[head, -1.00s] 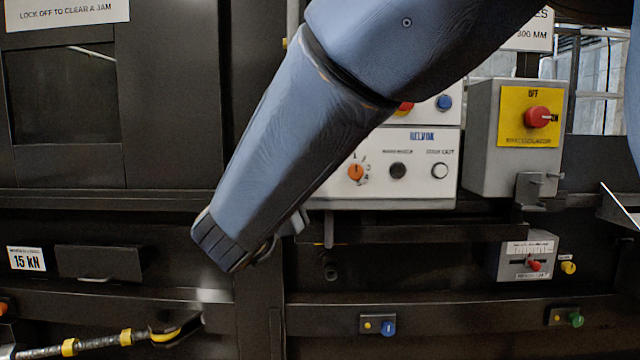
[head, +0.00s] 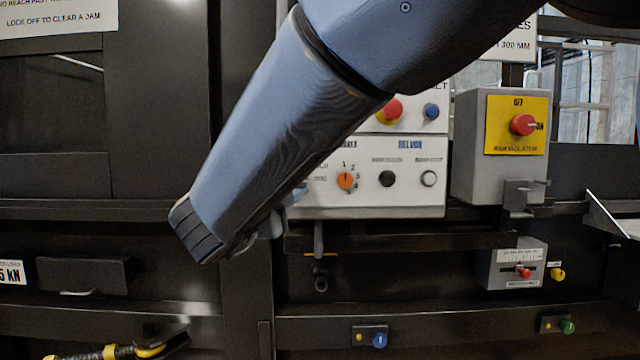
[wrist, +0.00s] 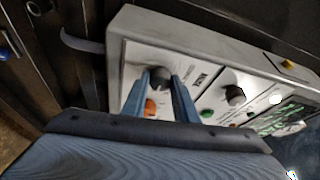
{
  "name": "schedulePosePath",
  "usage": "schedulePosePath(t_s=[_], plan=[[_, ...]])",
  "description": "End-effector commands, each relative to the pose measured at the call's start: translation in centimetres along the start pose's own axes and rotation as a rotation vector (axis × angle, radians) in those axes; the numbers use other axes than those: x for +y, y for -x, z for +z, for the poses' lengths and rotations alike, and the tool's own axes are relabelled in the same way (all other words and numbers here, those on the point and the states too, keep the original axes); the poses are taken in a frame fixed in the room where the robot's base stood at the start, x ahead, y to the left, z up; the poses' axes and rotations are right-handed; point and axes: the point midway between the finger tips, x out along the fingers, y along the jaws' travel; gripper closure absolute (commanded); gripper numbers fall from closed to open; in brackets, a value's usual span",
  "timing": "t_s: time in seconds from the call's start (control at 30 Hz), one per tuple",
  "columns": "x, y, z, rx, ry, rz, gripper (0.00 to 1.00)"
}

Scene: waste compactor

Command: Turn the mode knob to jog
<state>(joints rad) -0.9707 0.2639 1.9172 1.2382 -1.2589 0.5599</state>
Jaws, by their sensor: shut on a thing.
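In the wrist view, my gripper (wrist: 160,82) has its two blue fingers on either side of a black knob (wrist: 160,77) and is shut on it. This knob sits on the sloped face of a pale control panel (wrist: 190,43), and I take it to be the mode knob. Its pointer and position labels cannot be read. In the head view, my arm hides this knob and most of my gripper. The head view also shows the pale control panel (head: 410,203) to the right of my arm.
An orange selector knob (head: 345,180) marked with numbers, a black knob (head: 387,179) and a white button (head: 429,179) share the panel. A red button (head: 391,109) and a blue button (head: 431,111) are above. A grey box with a red switch (head: 522,124) stands right.

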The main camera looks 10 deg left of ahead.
Motion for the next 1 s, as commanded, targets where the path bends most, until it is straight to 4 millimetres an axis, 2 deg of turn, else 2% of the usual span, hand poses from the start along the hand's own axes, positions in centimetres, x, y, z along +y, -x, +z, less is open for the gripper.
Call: schedulePosePath(t_s=[0.03,0.1,0.13,0.47,0.8,1.0], plan=[[-0.1,0.0,0.0,-0.001,-0.001,-0.001,0.69],[-0.1,0.0,0.0,-0.001,-0.001,-0.001,0.57],[-0.1,0.0,0.0,-0.001,-0.001,-0.001,0.55],[0.0,0.4,0.1,-0.001,0.000,-0.001,0.55],[0.0,5.4,0.1,-0.004,0.000,-0.001,0.55],[0.0,7.5,0.1,-0.003,-0.001,-0.001,0.55]])
